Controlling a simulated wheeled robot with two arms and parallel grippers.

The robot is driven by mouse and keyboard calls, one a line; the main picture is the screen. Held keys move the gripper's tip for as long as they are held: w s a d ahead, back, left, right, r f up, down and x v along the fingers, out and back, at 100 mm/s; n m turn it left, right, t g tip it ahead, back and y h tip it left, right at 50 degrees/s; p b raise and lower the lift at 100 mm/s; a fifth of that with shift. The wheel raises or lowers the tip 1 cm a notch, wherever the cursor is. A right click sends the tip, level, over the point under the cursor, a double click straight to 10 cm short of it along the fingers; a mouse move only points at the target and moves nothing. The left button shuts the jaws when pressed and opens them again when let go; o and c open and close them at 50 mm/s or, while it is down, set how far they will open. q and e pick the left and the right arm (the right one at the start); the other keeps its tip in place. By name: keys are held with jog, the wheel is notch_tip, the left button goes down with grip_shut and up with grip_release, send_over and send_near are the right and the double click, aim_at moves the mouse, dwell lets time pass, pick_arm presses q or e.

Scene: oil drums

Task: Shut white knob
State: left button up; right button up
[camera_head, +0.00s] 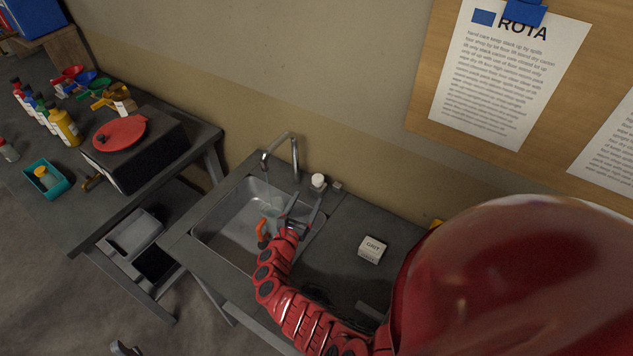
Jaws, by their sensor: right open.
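The white knob (318,181) stands at the back right corner of the sink, to the right of the grey tap (281,158). My right gripper (302,212) is open over the right side of the sink basin (226,226). Its fingers point up towards the knob and appear just short of it. Nothing shows between the fingers. I cannot tell their exact height or distance from the knob. My left gripper is not clearly in view.
A pale cup-like item (270,209) and an orange item (262,238) are in the sink, beside my gripper. A white GRIT box (372,249) stands on the counter at right. A side bench (190,150) holds bottles and a red-lidded dark box (150,152).

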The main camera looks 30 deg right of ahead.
aim_at(316, 183)
jog(key=b+x, duration=0.1)
jog(key=x, duration=0.2)
jog(key=b+x, duration=0.2)
jog(key=x, duration=0.2)
jog(key=shift+w+d+f+b, duration=0.2)
jog(key=shift+w+d+b, duration=0.05)
jog(key=shift+b, duration=0.05)
jog(key=shift+w+d+r, duration=0.15)
jog(key=shift+w+d, duration=0.15)
jog(key=shift+d, duration=0.1)
jog(key=shift+r, duration=0.15)
